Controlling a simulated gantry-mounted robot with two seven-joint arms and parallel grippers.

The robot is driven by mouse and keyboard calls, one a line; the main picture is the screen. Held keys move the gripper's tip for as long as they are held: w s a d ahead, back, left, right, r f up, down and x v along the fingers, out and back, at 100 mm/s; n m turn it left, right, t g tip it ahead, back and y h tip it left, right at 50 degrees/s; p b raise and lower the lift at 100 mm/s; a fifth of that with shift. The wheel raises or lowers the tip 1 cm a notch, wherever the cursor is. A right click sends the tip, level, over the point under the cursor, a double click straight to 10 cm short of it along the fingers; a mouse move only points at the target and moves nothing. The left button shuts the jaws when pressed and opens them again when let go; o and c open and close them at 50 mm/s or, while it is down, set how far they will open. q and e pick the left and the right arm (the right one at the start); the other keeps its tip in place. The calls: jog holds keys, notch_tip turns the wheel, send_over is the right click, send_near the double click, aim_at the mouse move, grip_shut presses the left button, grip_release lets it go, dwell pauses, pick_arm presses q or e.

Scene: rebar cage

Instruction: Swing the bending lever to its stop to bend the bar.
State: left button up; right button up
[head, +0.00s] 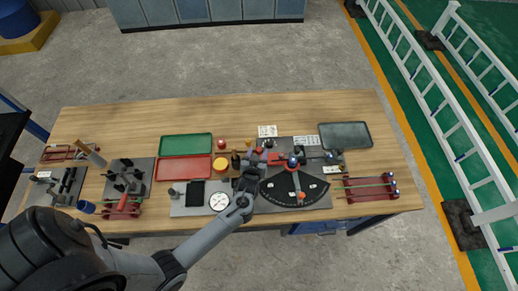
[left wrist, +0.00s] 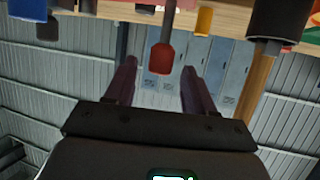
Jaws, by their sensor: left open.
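The bending station has a black fan-shaped plate (head: 277,191) with pale markings on a grey base. A red-and-grey arm (head: 297,181) lies across this plate, with a blue-topped part at its far end. A short red handle (head: 277,158) lies just left of that blue-topped part; I cannot tell which of these is the bending lever. My left gripper (head: 257,159) is open, left of the red handle. In the left wrist view, a red grip on a grey rod (left wrist: 160,58) appears between the two spread fingers, with visible space on both sides. My right gripper is not in view.
Green (head: 186,145) and red (head: 184,169) trays lie left of the station. A yellow-topped round part (head: 221,165) and a white dial gauge (head: 219,201) are close to my left arm. A dark tray (head: 345,135) and red rack (head: 369,188) stand to the right.

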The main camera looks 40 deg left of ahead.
pick_arm(q)
jog(key=shift+x, duration=1.45)
jog(key=shift+c, duration=0.3)
grip_shut()
